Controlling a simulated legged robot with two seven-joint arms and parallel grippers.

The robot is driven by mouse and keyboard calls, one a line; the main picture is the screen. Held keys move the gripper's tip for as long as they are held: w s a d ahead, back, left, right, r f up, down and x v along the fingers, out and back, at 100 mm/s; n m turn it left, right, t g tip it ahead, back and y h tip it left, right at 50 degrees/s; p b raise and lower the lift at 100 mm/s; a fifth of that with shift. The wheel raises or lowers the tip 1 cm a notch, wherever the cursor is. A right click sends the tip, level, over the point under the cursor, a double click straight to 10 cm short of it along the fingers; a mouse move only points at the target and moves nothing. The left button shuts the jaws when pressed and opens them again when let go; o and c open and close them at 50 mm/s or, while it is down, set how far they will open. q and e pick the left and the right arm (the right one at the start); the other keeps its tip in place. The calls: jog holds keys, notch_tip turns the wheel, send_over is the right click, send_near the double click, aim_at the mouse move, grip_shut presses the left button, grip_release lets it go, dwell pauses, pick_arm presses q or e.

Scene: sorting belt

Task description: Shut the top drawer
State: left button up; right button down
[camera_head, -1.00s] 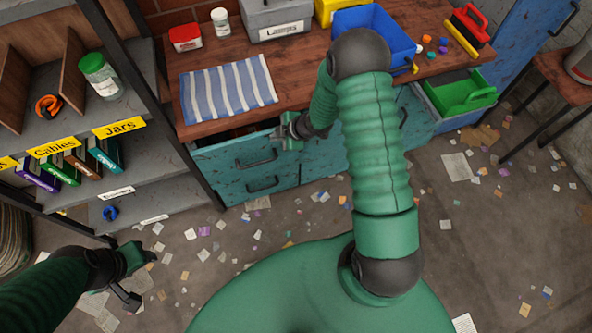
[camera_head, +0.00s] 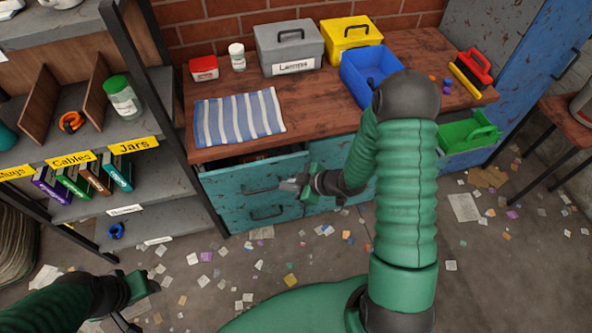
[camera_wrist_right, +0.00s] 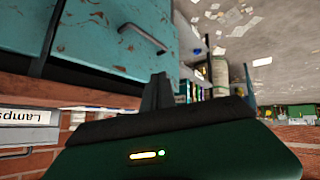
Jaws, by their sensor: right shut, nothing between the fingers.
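The top drawer (camera_head: 225,178) is a worn teal drawer at the left of the workbench, under the striped cloth. It is partly open, with a dark gap behind its front edge. My right gripper (camera_head: 291,186) is shut and empty, in front of the right part of the drawer front in the head view. Whether it touches is unclear. In the right wrist view the dark fingers (camera_wrist_right: 158,92) are close together, beside the teal front (camera_wrist_right: 90,35) with its dark bar handle (camera_wrist_right: 142,38). My left gripper (camera_head: 138,288) is low at the left, away from the drawer; its fingers are unclear.
The wooden bench top (camera_head: 320,135) holds a striped cloth (camera_head: 240,118), a grey box (camera_head: 290,48), a yellow box (camera_head: 350,36) and a blue bin (camera_head: 368,75). A shelf unit (camera_head: 100,150) stands left. A green bin (camera_head: 468,133) is at right. Paper scraps litter the floor.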

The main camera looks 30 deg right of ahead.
jog(key=a+f+m+t+b, duration=0.3)
jog(key=f+m+t+b, duration=0.35)
jog(key=m, duration=0.65)
jog(key=s+d+m+t+h+b, duration=0.2)
jog(key=m+h, duration=0.1)
jog(key=m, duration=0.4)
jog(key=m+h+b, duration=0.7)
jog(key=m+b, duration=0.3)
jog(key=m, duration=0.1)
send_near(296, 157)
jog(key=f, duration=0.1)
jog(key=shift+t, duration=0.35)
jog(key=x, duration=0.6)
jog(key=shift+d+r, duration=0.1)
jog(key=shift+r, duration=0.05)
pick_arm(q)
jog(key=s+x, duration=0.2)
jog(key=x, duration=0.8)
jog(key=s+f+x, duration=0.1)
jog(key=s+x, duration=0.2)
jog(key=x, duration=0.8)
jog(key=shift+w, duration=0.15)
pick_arm(e)
jog(key=shift+w+d, duration=0.1)
jog(key=shift+w, duration=0.35)
pick_arm(q)
jog(key=shift+f, duration=0.1)
